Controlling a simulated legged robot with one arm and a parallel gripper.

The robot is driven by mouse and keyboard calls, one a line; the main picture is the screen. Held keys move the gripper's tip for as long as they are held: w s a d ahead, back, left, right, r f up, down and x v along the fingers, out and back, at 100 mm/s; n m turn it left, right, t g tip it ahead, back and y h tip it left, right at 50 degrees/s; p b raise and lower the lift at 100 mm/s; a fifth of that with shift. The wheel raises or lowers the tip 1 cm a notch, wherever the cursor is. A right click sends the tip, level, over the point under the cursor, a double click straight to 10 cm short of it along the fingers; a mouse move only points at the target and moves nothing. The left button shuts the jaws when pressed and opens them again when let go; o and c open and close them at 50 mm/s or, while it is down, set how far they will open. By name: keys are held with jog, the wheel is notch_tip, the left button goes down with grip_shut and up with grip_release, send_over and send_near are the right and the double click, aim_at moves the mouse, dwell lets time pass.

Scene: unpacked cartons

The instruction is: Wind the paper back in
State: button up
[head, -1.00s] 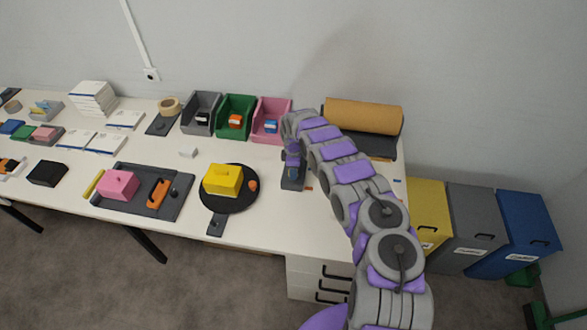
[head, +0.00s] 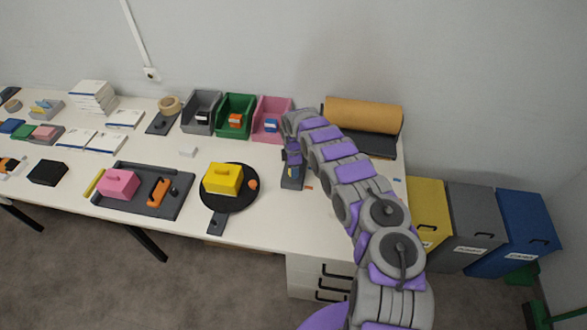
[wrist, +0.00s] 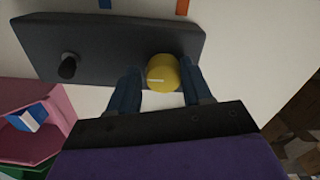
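A brown paper roll (head: 363,113) lies across a dark holder (head: 378,144) at the back right of the table. A dark grey panel (head: 292,183) lies in front of the bins, partly hidden by my gripper (head: 291,163). In the wrist view the panel (wrist: 110,42) carries a yellow round knob (wrist: 162,74) and a small black knob (wrist: 68,66). My gripper (wrist: 160,82) is open, with one blue-grey finger on either side of the yellow knob. A narrow gap shows at the left finger; contact at the right finger is unclear.
Grey (head: 201,112), green (head: 236,116) and pink (head: 272,120) bins stand behind my gripper. A yellow block (head: 222,178) sits on a black disc (head: 239,201) to the left. Floor bins stand right of the table. The front right tabletop is clear.

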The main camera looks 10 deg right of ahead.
jog(key=shift+o, duration=1.4)
notch_tip(320, 180, up, 17)
jog(key=p, duration=0.1)
jog(key=shift+r, duration=0.15)
